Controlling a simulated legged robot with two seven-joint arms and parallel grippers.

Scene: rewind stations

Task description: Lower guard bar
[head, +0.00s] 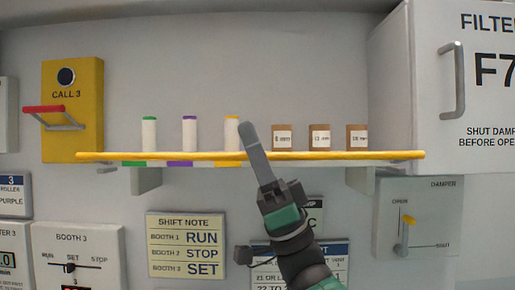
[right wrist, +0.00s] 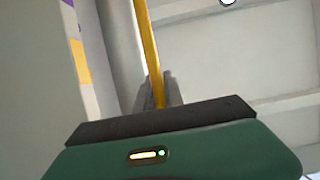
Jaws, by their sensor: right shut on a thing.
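The yellow guard bar (head: 180,156) runs level across the front of a shelf in the head view, from below the yellow call box to near the filter cabinet. My right gripper (head: 251,140) reaches up to the middle of the bar and is shut on it. In the right wrist view the bar (right wrist: 148,45) passes between the two grey fingers (right wrist: 159,90). The fingertips' far side is hidden in the head view. My left gripper is not in view.
White rolls (head: 149,133) with coloured tops and brown boxes (head: 320,138) stand on the shelf behind the bar. A yellow call box (head: 72,110) with a red lever is at left. A filter cabinet (head: 440,80) is at right, above a damper panel (head: 418,218).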

